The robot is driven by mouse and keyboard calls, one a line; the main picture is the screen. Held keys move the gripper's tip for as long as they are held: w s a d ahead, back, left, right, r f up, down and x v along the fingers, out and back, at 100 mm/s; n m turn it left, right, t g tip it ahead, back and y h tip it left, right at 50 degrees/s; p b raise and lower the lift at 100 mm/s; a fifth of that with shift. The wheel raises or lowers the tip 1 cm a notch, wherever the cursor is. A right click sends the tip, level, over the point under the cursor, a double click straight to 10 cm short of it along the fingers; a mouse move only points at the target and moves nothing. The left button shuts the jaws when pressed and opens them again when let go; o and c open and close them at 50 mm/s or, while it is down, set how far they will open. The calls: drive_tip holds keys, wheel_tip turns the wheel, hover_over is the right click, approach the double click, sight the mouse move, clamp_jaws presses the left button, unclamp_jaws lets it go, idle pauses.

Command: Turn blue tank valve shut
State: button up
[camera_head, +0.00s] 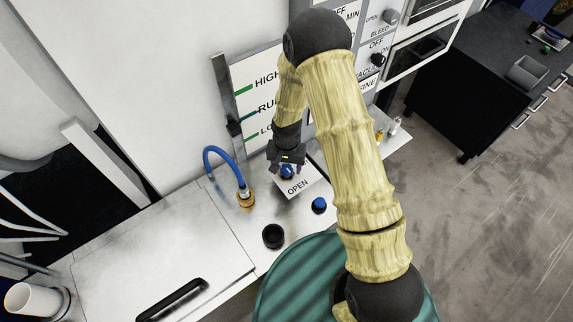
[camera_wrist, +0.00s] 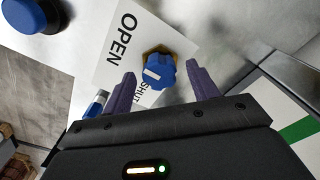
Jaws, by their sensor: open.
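The blue tank valve is a blue fluted knob (camera_wrist: 159,71) with a white pointer line, on a brass fitting over a white label plate (camera_wrist: 112,45) reading OPEN and SHUT. In the wrist view my gripper (camera_wrist: 162,80) is open, with one purple finger on each side of the knob and a gap to both. The knob's white line points toward the left side of the view, between the two words. In the head view my gripper (camera_head: 286,163) is over the knob (camera_head: 287,173) and partly hides it; the word OPEN shows on the plate (camera_head: 297,187).
A blue hose (camera_head: 217,153) with a brass fitting (camera_head: 246,200) stands left of the valve.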

drive_tip(key=c, duration=1)
drive_tip(key=shift+n, duration=0.5)
drive_tip(key=n+b, duration=0.1)
drive_tip(key=n, duration=0.2)
drive_tip(key=shift+n+b, duration=0.3)
drive_tip(key=shift+b, duration=0.05)
drive_tip(key=n+b, duration=0.1)
drive_tip(key=n, duration=1.2)
drive_tip(key=shift+n, duration=0.3)
